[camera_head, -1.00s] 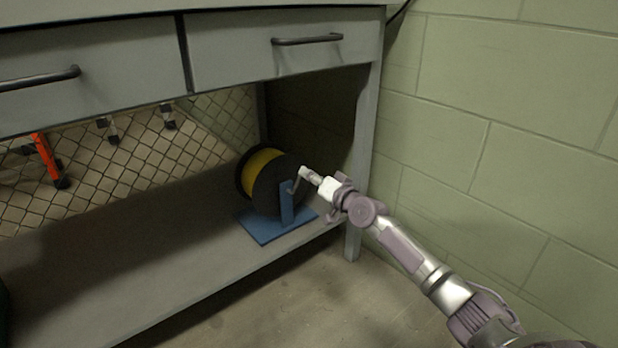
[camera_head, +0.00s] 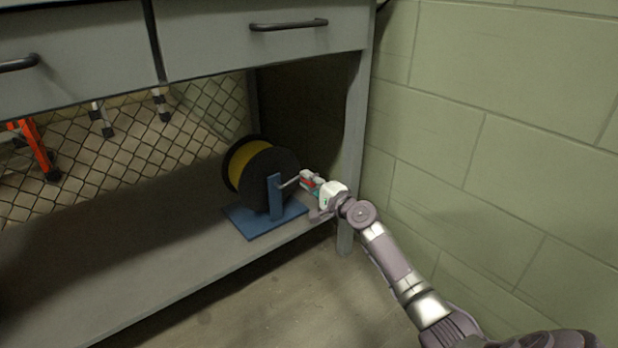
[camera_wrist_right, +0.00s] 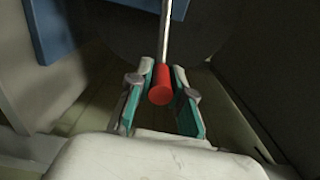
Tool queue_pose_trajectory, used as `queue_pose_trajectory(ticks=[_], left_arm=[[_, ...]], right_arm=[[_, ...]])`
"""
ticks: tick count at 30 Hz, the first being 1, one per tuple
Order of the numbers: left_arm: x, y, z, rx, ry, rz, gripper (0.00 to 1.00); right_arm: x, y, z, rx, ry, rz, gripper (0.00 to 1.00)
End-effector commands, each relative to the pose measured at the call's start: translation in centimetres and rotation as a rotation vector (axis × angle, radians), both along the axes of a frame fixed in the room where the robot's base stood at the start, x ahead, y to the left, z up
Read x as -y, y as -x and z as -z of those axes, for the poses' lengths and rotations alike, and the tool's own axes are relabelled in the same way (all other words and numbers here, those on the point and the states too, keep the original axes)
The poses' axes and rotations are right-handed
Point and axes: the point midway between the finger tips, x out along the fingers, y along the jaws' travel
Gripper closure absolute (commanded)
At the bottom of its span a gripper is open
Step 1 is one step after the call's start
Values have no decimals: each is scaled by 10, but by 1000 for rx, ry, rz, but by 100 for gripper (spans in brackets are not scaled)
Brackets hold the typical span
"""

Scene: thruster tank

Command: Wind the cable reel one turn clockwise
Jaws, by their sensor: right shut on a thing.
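The cable reel (camera_head: 285,165) has black flanges and yellow cable (camera_head: 249,164). It stands on a blue stand (camera_head: 268,226) on the lower shelf. A thin metal crank (camera_head: 290,183) reaches right from the reel. My right gripper (camera_head: 309,181) is at the crank's outer end, right of the reel. In the right wrist view, its teal-lined fingers (camera_wrist_right: 161,97) are shut on the red crank handle (camera_wrist_right: 160,86), with the metal rod running up from it. My left gripper does not show.
The shelf (camera_head: 130,268) is bare left of the stand. Drawers with dark handles (camera_head: 288,25) hang above. The bench leg (camera_head: 351,150) and a green block wall (camera_head: 480,150) are close on the right. A wire mesh (camera_head: 110,150) closes the back.

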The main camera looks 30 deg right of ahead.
Motion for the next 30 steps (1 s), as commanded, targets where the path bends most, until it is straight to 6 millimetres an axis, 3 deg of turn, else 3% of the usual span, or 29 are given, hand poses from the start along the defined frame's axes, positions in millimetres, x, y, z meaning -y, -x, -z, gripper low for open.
queue_pose_trajectory(ticks=[10, 26, 27, 30], left_arm=[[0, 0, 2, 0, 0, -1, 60], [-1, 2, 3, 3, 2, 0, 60], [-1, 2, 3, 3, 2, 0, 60], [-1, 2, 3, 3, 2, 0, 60]], right_arm=[[0, 0, 11, -13, -137, 2, 100], [0, 0, 13, -16, -158, 2, 100], [0, 0, 13, -16, -158, 2, 77], [0, 0, 13, -15, -158, 2, 60]])
